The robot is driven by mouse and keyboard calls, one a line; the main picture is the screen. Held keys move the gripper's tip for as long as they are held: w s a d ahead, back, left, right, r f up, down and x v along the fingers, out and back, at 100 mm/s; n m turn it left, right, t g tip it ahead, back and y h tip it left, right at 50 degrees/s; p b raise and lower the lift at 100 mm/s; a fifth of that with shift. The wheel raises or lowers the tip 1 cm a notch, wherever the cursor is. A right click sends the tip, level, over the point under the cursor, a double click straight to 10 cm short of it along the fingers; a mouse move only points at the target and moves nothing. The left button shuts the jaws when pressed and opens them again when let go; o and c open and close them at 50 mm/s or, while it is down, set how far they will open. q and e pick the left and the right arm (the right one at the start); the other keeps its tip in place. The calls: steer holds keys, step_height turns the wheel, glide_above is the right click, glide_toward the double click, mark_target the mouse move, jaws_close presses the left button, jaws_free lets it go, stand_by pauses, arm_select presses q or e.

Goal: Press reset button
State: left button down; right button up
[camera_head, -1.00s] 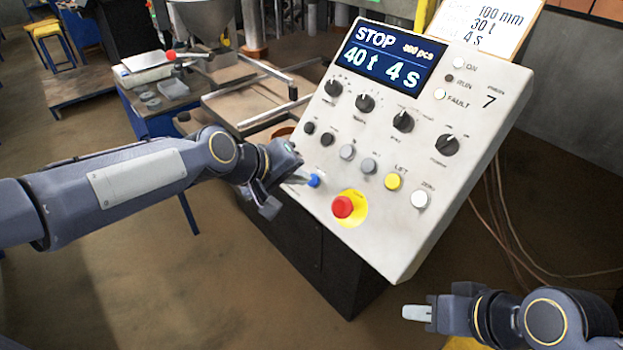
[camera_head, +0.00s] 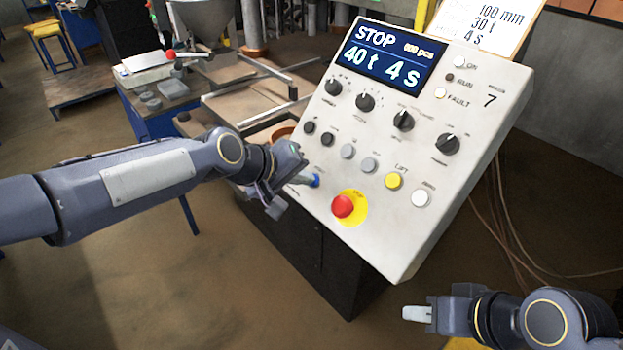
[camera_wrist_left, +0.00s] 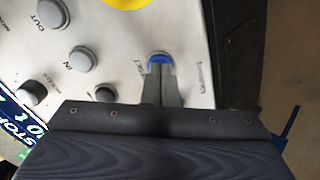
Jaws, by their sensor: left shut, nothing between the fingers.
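The blue button (camera_head: 315,180) sits low on the left part of the sloping control panel (camera_head: 395,250). My left gripper (camera_head: 304,180) is shut and empty, with its fingertips at the blue button. In the left wrist view the shut fingers (camera_wrist_left: 161,72) overlap the near part of the blue button (camera_wrist_left: 159,57). I cannot tell whether the button is pushed in. Its label is partly hidden. My right gripper (camera_head: 417,313) is at the lower right, away from the panel; its fingers are seen edge-on.
A red mushroom button (camera_head: 342,206) on a yellow disc is close to the right of the blue button. Grey, yellow and white buttons and several black knobs are on the panel. The display (camera_head: 388,62) reads STOP, 40 t, 4 s. Open floor lies left of the panel.

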arm_select(q)
steer(key=shift+w+d+f, duration=0.1)
steer(key=shift+d+f, duration=0.1)
stand_by(0.5)
steer(key=p+v, duration=0.1)
steer(key=v, duration=0.7)
steer(key=shift+p, duration=0.4)
stand_by(0.5)
steer(key=s+a+f+y, duration=0.2)
steer(key=s+a+f, duration=0.1)
steer(key=s+a, duration=0.8)
steer(key=s+a+f+y, duration=0.1)
steer(key=s+a+f, duration=0.2)
steer(key=s, duration=0.2)
steer(key=s+a+f+m+y, duration=0.1)
steer(key=s+a+f, duration=0.3)
steer(key=s, duration=0.2)
steer(key=shift+s+a, duration=0.25)
steer(key=shift+a, duration=0.1)
